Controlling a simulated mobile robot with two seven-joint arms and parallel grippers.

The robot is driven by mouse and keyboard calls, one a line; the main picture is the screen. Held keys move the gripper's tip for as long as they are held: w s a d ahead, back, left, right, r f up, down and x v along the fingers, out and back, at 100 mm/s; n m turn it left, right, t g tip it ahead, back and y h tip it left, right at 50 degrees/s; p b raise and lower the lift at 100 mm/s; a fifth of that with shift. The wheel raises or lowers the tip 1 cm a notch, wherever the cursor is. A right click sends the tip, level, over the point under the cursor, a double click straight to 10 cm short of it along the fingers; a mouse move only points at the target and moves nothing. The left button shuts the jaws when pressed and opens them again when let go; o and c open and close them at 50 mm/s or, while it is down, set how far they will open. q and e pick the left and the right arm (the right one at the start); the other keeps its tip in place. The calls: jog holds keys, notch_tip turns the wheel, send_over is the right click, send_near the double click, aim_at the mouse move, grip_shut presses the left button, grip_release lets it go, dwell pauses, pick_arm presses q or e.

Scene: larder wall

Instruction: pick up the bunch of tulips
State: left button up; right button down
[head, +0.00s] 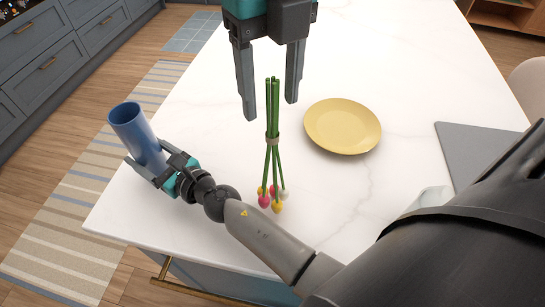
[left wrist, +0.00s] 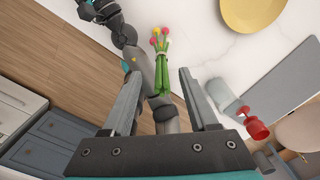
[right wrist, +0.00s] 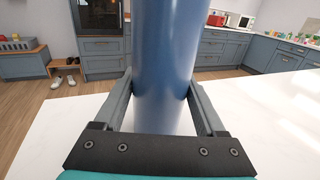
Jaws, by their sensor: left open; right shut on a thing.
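The bunch of tulips (head: 273,125) lies on the white worktop, its green stems tied by a band and its pink, yellow and white heads toward the front edge. It also shows in the left wrist view (left wrist: 162,66). My left gripper (head: 270,109) is open and empty, with its fingers pointing down on either side of the stem ends in the head view; its height above them is hard to tell. My right gripper (head: 158,172) is shut on a blue vase (head: 137,132) at the worktop's left edge.
A yellow plate (head: 343,126) lies right of the tulips. A grey board (head: 470,150) lies farther right, partly behind my right arm. The left wrist view shows a red item (left wrist: 255,128) beside a pale container (left wrist: 221,93). The worktop behind the plate is clear.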

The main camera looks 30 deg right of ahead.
aim_at(273, 123)
pick_arm(q)
notch_tip(273, 123, down, 6)
jog(key=shift+d+r, duration=0.15)
grip_shut()
dwell(0.6)
dwell(1.0)
